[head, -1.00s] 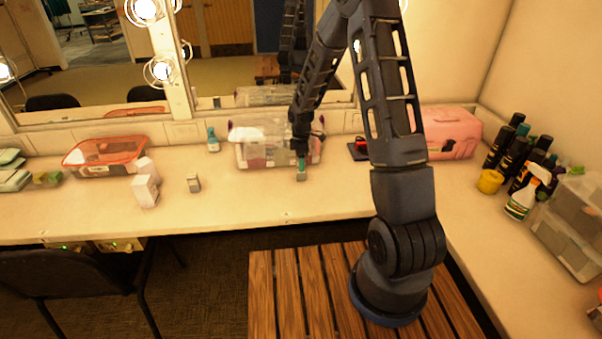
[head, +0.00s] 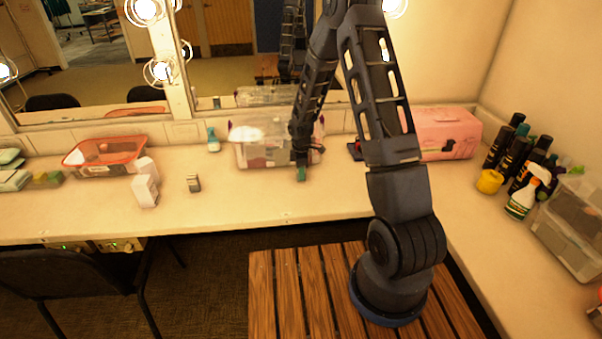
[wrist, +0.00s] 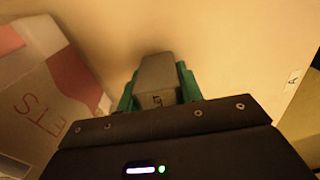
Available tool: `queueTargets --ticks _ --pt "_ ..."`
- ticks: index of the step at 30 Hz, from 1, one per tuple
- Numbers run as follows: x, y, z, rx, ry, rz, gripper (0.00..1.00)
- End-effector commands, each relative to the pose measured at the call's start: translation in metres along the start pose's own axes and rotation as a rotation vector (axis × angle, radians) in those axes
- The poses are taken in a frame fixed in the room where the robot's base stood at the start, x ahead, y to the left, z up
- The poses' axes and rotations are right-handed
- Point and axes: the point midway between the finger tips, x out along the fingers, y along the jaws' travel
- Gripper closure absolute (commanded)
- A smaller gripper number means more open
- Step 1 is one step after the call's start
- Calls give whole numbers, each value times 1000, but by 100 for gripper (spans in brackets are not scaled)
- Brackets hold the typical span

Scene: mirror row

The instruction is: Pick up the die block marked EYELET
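My gripper (head: 301,174), with green fingers, points down at the counter in front of the clear bin. In the wrist view a grey block (wrist: 157,78) stands between its two fingers (wrist: 158,92), with one finger close along each side. Whether both fingers press on it cannot be made out. Small dark letters on its near end look like "LET"; the rest is hidden by the gripper body. In the head view the fingers hide most of this block. Another small grey block (head: 193,183) stands apart on the counter to the left; its marking is too small to read.
The clear bin (head: 255,154) is right behind my gripper. White boxes (head: 146,188), a red-rimmed tub (head: 104,171) and a teal bottle (head: 213,141) stand left. A pink case (head: 446,134) and several bottles (head: 521,200) stand right. The front counter is mostly clear.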

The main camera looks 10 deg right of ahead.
Motion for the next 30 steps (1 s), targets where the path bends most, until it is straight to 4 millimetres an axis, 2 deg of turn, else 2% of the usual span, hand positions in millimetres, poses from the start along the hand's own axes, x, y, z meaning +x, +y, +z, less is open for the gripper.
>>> queueTargets --ticks 2,9,14,20,30 --pt "0 0 0 0 0 1 93" --pt "-2 0 0 0 0 1 92" --pt "-13 1 0 0 1 3 92" --pt "-48 1 0 1 1 5 92" --pt "-135 1 0 2 1 5 92"
